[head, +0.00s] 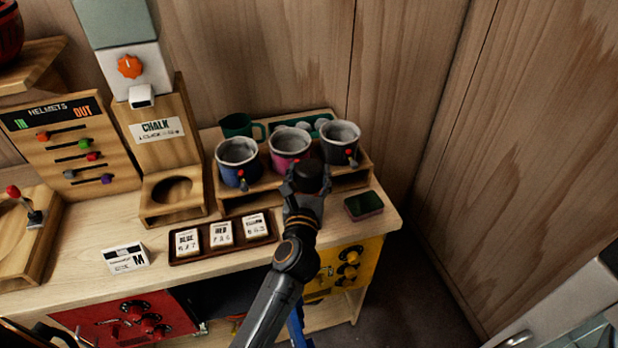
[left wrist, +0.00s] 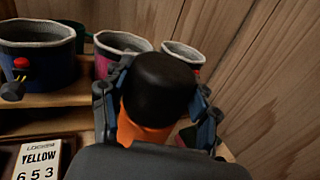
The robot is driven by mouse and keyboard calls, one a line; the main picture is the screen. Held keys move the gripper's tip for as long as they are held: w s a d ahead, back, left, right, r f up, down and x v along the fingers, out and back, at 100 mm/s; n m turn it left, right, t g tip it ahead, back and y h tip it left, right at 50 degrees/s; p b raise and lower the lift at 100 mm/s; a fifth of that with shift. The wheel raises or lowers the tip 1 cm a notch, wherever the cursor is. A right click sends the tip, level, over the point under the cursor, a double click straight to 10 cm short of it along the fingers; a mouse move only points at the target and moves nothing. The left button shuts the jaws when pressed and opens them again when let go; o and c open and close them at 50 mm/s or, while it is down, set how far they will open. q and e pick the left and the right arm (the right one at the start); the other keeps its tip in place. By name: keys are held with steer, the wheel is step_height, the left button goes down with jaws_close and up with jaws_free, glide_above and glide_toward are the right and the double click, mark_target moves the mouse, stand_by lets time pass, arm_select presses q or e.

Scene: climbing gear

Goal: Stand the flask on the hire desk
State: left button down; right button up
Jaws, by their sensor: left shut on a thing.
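The flask (left wrist: 162,85) has a black rounded cap and an orange body in the left wrist view. In the head view only its dark top (head: 309,173) shows. My left gripper (head: 307,184) is shut on it, with a finger on each side in the wrist view (left wrist: 160,105). It is over the right part of the wooden desk (head: 365,228), in front of the chalk bag rack. The flask's base is hidden, so I cannot tell whether it touches the desk. My right gripper is not in view.
Blue, pink and black chalk bags (head: 237,162) stand in the rack just behind the flask. A tray of locker cards (head: 262,238) lies to its left, a dark green-lined box (head: 363,206) to its right. Bare wood shows at the desk's front right.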

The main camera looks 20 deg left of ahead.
arm_select(q)
steer(key=shift+c, duration=1.8)
jaws_free()
steer(key=shift+f, duration=0.1)
steer(key=shift+r, duration=0.25)
steer(key=b+v, duration=0.3)
steer(key=v, duration=0.9)
steer(key=shift+s+f, duration=0.1)
